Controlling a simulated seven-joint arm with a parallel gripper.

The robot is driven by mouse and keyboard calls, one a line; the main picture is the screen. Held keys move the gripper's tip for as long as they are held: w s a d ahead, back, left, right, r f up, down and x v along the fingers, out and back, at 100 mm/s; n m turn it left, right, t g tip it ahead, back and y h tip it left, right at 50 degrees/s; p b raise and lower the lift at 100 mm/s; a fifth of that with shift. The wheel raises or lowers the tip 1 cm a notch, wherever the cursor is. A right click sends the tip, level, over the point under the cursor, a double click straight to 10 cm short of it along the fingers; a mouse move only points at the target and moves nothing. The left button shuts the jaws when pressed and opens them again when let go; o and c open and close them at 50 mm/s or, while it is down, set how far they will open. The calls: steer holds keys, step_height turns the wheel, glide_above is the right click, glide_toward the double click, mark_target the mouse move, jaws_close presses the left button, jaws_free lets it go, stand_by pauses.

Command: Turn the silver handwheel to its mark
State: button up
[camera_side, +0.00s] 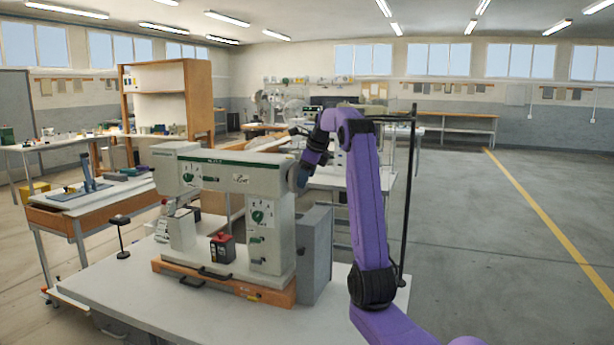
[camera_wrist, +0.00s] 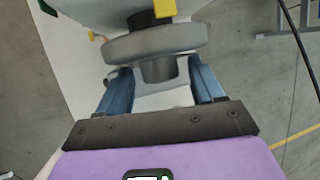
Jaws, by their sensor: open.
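The silver handwheel (camera_wrist: 125,48) is a grey disc with a darker round hub in the wrist view, at the top centre. A yellow mark (camera_wrist: 165,8) shows just beyond its rim, on the press side. My gripper (camera_wrist: 159,75) has its two blue fingers spread apart, one on each side of the hub, with gaps visible; I cannot tell whether either touches the wheel rim. In the side view my gripper (camera_side: 298,178) is at the right end of the press head (camera_side: 222,171), and the handwheel cannot be made out clearly there.
The pale green press stands on an orange base (camera_side: 222,282) on a white table (camera_side: 130,290). A grey box (camera_side: 314,255) stands right of its column, below my arm. A dark vertical pole (camera_side: 408,200) rises right of my arm.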

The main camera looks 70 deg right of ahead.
steer(key=c, duration=1.1)
steer(key=shift+o, duration=0.2)
steer(key=shift+a+f+n+t+h, duration=0.1)
steer(key=shift+n+h, duration=0.1)
steer(key=shift+h, duration=0.7)
steer(key=shift+a+f+n+t+h, duration=0.1)
steer(key=shift+a+n+h, duration=0.1)
steer(key=shift+h, duration=0.7)
steer(key=shift+a+n+t+h, duration=0.1)
steer(key=shift+n+h, duration=0.1)
steer(key=shift+h, duration=0.7)
steer(key=shift+s+f+n+h, duration=0.1)
steer(key=shift+n+h, duration=0.2)
steer(key=shift+h, duration=0.8)
steer(key=o, duration=1.1)
steer(key=shift+c, duration=0.2)
steer(key=shift+a, duration=0.1)
